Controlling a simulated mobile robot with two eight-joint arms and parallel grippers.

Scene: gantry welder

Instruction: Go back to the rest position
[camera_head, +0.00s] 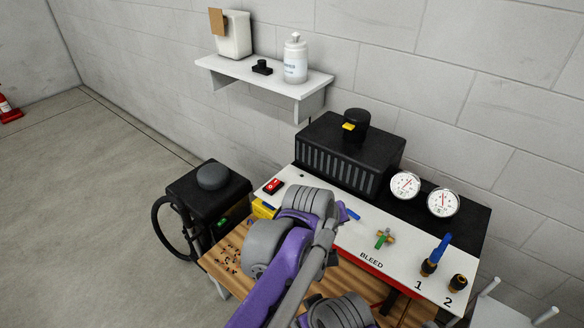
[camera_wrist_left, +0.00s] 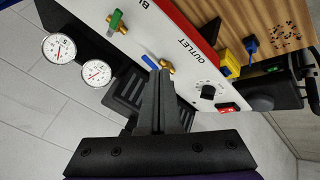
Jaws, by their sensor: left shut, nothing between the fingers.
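My left arm (camera_head: 275,265), purple and grey, reaches over the wooden bench in the head view and hides its own gripper. In the left wrist view my left gripper (camera_wrist_left: 160,78) is shut and empty. Its fingertips point toward the white panel (camera_wrist_left: 180,45) and appear close to a brass valve with a blue handle (camera_wrist_left: 152,62) by the OUTLET label; I cannot tell whether they touch. A green-handled valve (camera_wrist_left: 115,20) is beside it, also visible in the head view (camera_head: 384,238). My right gripper is not in view.
Two gauges (camera_head: 405,185) and a black ribbed box (camera_head: 345,155) stand behind the panel. Blue-handled fitting 1 (camera_head: 440,248) and fitting 2 (camera_head: 458,284) are at its right. A black unit with a hose (camera_head: 208,195) stands left of the bench. A shelf (camera_head: 265,75) hangs above.

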